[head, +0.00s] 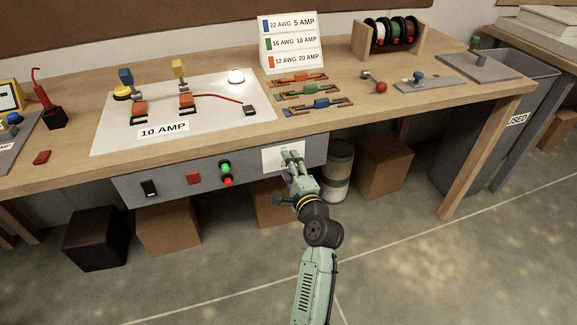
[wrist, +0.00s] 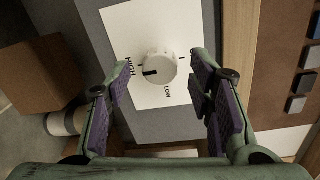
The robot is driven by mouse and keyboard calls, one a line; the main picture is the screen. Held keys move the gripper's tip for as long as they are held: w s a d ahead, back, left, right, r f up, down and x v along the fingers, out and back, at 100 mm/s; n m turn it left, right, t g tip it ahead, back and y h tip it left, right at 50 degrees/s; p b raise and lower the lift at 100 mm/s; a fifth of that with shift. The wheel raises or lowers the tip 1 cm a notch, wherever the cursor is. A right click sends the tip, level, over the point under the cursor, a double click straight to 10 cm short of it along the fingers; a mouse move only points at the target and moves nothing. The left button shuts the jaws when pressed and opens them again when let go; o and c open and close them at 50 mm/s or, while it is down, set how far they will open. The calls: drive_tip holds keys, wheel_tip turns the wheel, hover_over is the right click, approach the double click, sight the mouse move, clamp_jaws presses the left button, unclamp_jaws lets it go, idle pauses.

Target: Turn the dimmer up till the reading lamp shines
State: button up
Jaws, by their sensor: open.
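The dimmer is a white round knob (wrist: 160,66) on a white plate (wrist: 118,28) marked HIGH and LOW. Its black pointer mark points left, toward HIGH. In the head view the plate (head: 271,160) is on the grey panel under the bench edge, and my gripper hides the knob. My gripper (head: 292,158) is open in front of the plate. In the wrist view its purple-padded fingers (wrist: 162,84) stand on either side of the knob, with gaps visible on both sides. A small domed lamp (head: 236,76) on the white board glows bright white.
The wooden bench (head: 350,105) overhangs the panel. Brown boxes (head: 168,226) and a metal drum (head: 338,170) stand below.

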drive_tip(key=v, duration=1.1)
drive_tip(key=shift+s, duration=0.25)
drive_tip(key=shift+r, duration=0.1)
